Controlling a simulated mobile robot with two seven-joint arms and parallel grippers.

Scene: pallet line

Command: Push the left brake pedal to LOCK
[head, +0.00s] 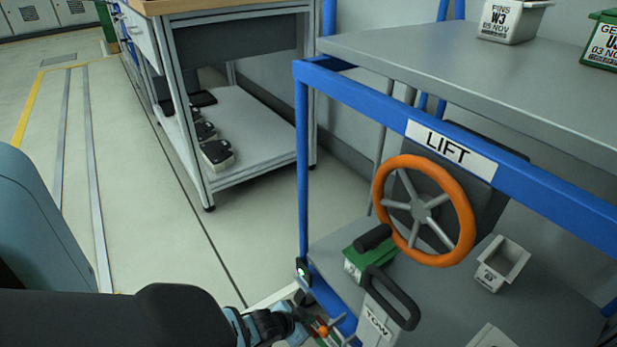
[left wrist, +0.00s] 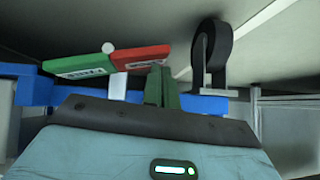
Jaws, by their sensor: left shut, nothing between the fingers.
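The brake pedal shows in the left wrist view as a two-part rocker, with a green half (left wrist: 80,67) on the left and a red half (left wrist: 140,58) on the right, both lettered but too small to read surely. It tilts, the red half higher in the picture. In the head view part of its red half (head: 317,327) shows low beside the cart's blue frame. My left gripper (left wrist: 160,86) is shut and empty, its fingertips close to the red half. I cannot tell whether they touch. In the head view it reaches in from the left, partly hidden. My right gripper is not in view.
The blue-framed cart carries a LIFT sign (head: 450,151), an orange handwheel (head: 467,215) and a TOW handle (head: 378,320). A black caster (left wrist: 219,58) stands right of the pedal. A workbench (head: 240,185) stands behind. The floor at left is clear.

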